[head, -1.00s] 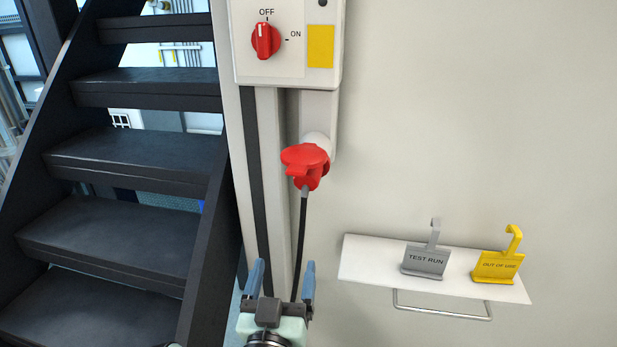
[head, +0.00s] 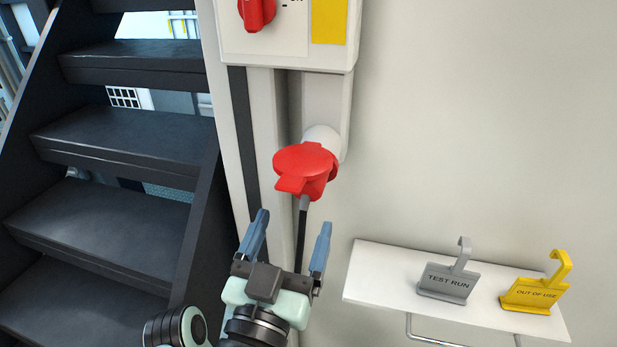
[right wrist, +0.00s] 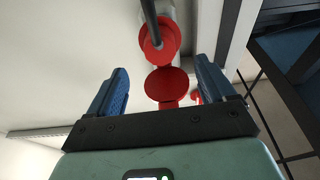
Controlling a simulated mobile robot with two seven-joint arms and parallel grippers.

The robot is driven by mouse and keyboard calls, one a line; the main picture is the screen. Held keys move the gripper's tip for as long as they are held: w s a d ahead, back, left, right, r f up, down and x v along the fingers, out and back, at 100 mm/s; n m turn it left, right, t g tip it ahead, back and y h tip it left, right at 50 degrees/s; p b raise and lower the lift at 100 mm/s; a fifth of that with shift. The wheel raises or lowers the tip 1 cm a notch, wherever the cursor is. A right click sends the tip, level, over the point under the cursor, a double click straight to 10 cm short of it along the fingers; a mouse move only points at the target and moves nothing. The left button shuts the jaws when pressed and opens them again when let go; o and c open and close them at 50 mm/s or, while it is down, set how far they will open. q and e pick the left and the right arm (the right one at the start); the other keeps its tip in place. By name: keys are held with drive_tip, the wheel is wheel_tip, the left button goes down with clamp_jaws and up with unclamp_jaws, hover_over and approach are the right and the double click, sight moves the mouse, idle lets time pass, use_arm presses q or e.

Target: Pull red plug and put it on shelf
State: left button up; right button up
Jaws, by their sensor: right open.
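The red plug (head: 305,188) sits in the socket under the switch box, with its red flap cover (head: 304,160) on top. A black cable (head: 301,235) hangs down from the plug. My right gripper (head: 291,232) is open and empty just below the plug, with its blue fingers pointing up and the cable behind or between them. In the right wrist view the red plug (right wrist: 158,45) shows beyond the gap between the open fingers (right wrist: 158,88), not touched. The white shelf (head: 385,275) is on the wall at the lower right. My left gripper is not in view.
A grey TEST RUN sign (head: 447,282) and a yellow OUT OF USE sign (head: 535,292) stand on the shelf. The shelf's left part is bare. Dark stairs (head: 115,200) are at the left. The switch box (head: 285,42) with a red knob (head: 257,12) is above.

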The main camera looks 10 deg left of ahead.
sight(305, 193)
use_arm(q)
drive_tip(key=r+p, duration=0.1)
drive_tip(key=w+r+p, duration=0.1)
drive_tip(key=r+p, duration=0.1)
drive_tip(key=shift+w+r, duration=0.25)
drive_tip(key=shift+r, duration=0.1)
use_arm(e)
drive_tip(key=x, duration=0.9)
idle(0.4)
drive_tip(key=shift+c, duration=0.3)
drive_tip(key=c, duration=1.4)
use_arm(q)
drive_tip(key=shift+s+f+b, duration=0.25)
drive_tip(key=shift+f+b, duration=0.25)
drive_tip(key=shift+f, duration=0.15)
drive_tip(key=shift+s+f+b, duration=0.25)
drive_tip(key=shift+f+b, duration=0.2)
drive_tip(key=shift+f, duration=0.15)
use_arm(e)
drive_tip(key=shift+o, duration=0.2)
drive_tip(key=shift+v, duration=3)
